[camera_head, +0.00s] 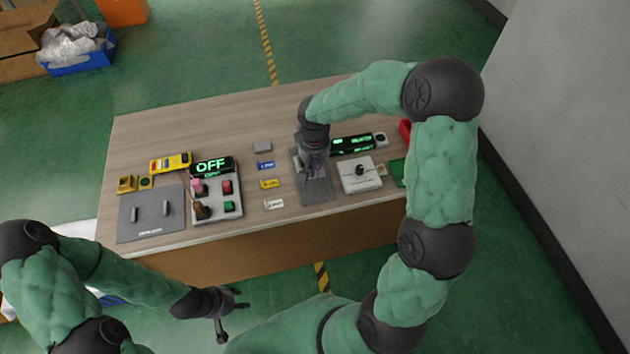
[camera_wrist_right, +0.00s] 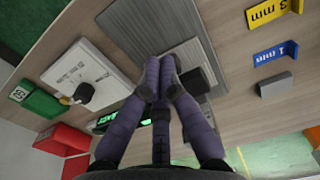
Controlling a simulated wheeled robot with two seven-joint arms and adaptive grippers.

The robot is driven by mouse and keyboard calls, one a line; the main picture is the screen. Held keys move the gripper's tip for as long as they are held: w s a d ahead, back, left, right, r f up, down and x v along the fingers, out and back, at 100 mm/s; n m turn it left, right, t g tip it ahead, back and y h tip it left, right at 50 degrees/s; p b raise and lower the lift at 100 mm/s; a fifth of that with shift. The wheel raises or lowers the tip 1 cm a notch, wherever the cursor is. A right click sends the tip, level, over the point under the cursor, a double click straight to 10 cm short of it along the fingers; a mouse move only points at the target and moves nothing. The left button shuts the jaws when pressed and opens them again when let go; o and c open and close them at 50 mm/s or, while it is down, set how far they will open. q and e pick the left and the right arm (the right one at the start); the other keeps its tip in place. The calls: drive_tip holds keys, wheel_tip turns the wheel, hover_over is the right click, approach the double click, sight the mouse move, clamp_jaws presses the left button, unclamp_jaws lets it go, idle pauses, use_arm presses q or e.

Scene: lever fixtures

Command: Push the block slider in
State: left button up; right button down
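The block slider is a grey ribbed plate (camera_head: 318,192) on the table, right of its middle. It also shows in the right wrist view (camera_wrist_right: 150,25), with a dark block (camera_wrist_right: 202,80) at one end. My right gripper (camera_head: 316,168) points down over the plate and hides part of it, including the block, in the head view. In the right wrist view its purple-grey fingers (camera_wrist_right: 162,75) meet at the tips with nothing between them, beside the block; contact is unclear. My left gripper (camera_head: 234,308) hangs in front of the table, fingers spread, empty.
Left of the plate lie small labelled tags (camera_head: 270,184), a button box (camera_head: 227,206) and a grey panel with two handles (camera_head: 137,230). Right of it stand a white knob box (camera_head: 360,174) and a lit display (camera_head: 352,144). The table's back left is clear.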

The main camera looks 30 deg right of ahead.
use_arm(q)
wheel_tip(320, 180, up, 3)
drive_tip(key=p, duration=0.3)
drive_tip(key=shift+r, duration=0.1)
use_arm(e)
wheel_tip(320, 180, up, 4)
drive_tip(key=shift+r, duration=0.25)
drive_tip(key=shift+f, duration=0.1)
